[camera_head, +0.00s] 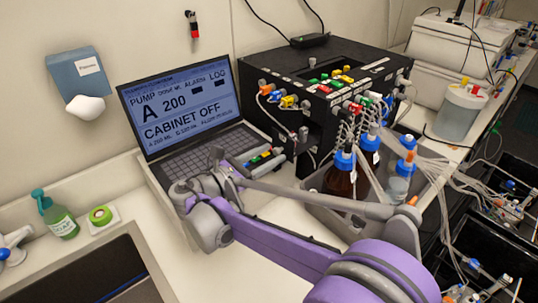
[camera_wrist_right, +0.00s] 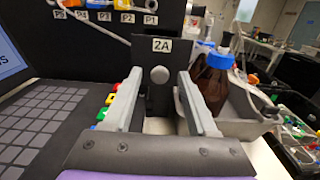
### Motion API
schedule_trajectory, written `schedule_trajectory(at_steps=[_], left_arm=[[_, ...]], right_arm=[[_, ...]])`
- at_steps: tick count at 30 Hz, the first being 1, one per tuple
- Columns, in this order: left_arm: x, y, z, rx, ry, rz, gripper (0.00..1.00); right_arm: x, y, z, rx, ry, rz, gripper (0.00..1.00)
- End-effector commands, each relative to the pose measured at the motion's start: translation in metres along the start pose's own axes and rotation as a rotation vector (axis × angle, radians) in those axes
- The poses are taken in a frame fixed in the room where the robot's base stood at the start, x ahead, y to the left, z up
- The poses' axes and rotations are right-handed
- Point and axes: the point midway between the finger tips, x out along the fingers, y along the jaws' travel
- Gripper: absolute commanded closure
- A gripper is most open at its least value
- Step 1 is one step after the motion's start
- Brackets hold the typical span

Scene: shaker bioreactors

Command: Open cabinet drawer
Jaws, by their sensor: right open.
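Whether the fingertips reach as deep as the knob is unclear. In the head view my right gripper (camera_head: 229,165) is over the laptop's right side. My left gripper is not in view.
An open laptop (camera_head: 185,105) reads CABINET OFF. Brown bottles with blue caps (camera_head: 340,178) stand in a grey tray (camera_head: 322,215) right of the gripper, with many thin tubes. A green bottle (camera_head: 62,222) and a sink (camera_head: 95,275) are at the left.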

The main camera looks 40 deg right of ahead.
Motion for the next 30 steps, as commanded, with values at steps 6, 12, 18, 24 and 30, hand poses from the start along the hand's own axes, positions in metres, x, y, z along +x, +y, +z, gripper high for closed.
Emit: schedule_trajectory(at_steps=[6,12,18,24,30], left_arm=[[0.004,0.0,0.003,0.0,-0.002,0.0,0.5],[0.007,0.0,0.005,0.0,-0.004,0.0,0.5],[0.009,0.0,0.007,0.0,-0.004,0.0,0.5],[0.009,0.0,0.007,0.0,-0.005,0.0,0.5],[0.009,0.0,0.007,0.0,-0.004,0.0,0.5]], right_arm=[[-0.036,0.001,-0.001,0.0,0.001,0.006,0.42],[-0.076,0.001,-0.001,0.0,0.001,0.005,0.42],[-0.1,0.0,-0.001,0.0,0.0,0.002,0.42],[-0.105,0.0,0.0,0.0,0.0,0.0,0.42],[-0.105,0.0,0.0,0.0,0.0,0.0,0.42]])
